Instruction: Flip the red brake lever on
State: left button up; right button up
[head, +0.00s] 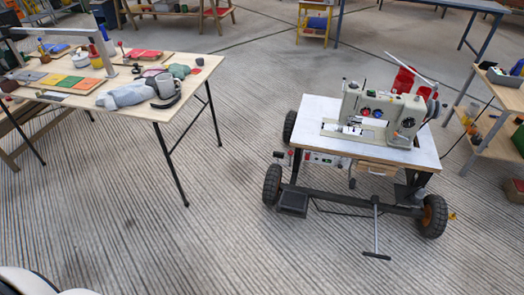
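A wheeled sewing machine cart (436,160) stands right of the middle in the head view. Small red parts show under the left of its top: a thin upright piece with a red tip (290,153) near the front left wheel (272,184), and red marks on a white box (325,160). The red-tipped piece looks like a lever, but it is too small to tell its setting. Neither of my grippers is in view. Only a white piece of my own body shows at the bottom left corner, far from the cart.
A white and beige sewing machine (408,118) sits on the cart. A T-shaped handle (376,254) reaches forward onto the floor. A wooden table (196,72) with fabrics and a mug stands at the left. Shelves (500,145) stand at the right. The ribbed floor (200,240) in front is clear.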

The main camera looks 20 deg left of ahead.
aim_at(277, 155)
jog(key=j, duration=0.55)
jog(key=j+z, duration=0.15)
jog(key=j, duration=0.4)
jog(key=k+j, duration=0.1)
jog(key=j, duration=0.5)
jog(key=k+j+z, duration=0.1)
jog(key=j, duration=0.45)
jog(key=j+z, duration=0.1)
jog(key=j, duration=0.45)
jog(key=i+l+u, duration=0.4)
jog(key=i+l, duration=0.3)
jog(key=i+l+u, duration=0.2)
jog(key=i+l, duration=0.25)
jog(key=i+l+u, duration=0.2)
jog(key=i+l, duration=0.15)
jog(key=i+l+u, duration=0.2)
jog(key=l, duration=0.45)
jog(key=i, duration=0.1)
